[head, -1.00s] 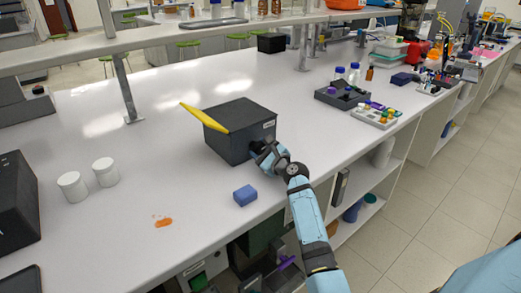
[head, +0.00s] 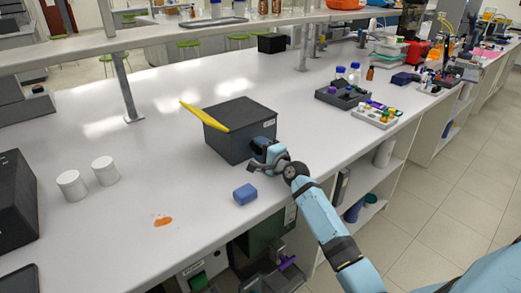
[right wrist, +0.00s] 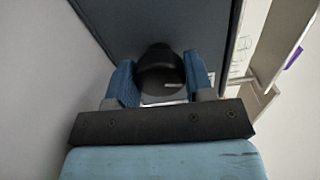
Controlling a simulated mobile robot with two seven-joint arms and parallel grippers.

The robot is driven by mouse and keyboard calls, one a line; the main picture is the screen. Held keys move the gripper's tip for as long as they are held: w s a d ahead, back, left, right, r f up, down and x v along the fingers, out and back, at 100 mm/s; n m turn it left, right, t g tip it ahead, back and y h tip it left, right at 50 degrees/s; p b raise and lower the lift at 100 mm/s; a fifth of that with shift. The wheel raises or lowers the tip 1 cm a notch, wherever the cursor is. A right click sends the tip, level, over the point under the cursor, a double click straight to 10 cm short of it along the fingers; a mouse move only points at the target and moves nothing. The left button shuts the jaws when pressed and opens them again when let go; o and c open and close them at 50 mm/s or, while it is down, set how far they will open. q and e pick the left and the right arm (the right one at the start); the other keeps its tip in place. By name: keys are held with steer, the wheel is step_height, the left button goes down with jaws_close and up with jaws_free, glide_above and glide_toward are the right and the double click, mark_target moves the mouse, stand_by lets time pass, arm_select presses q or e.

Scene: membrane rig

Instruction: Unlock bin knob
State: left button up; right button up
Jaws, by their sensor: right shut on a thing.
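In the head view my right gripper (head: 262,155) is at the bin's front right face and hides the knob there. My left gripper is not in view.
A blue block (head: 245,194) lies in front of the bin near the bench's front edge. Two white cylinders (head: 88,179) and an orange smear (head: 163,221) are to the left. A dark rack with bottles (head: 343,96) stands to the right.

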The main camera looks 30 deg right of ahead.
steer(key=shift+r+n, duration=0.1)
steer(key=shift+n, duration=1.5)
steer(key=o, duration=0.9)
steer(key=shift+o, duration=0.2)
steer(key=shift+s, duration=0.1)
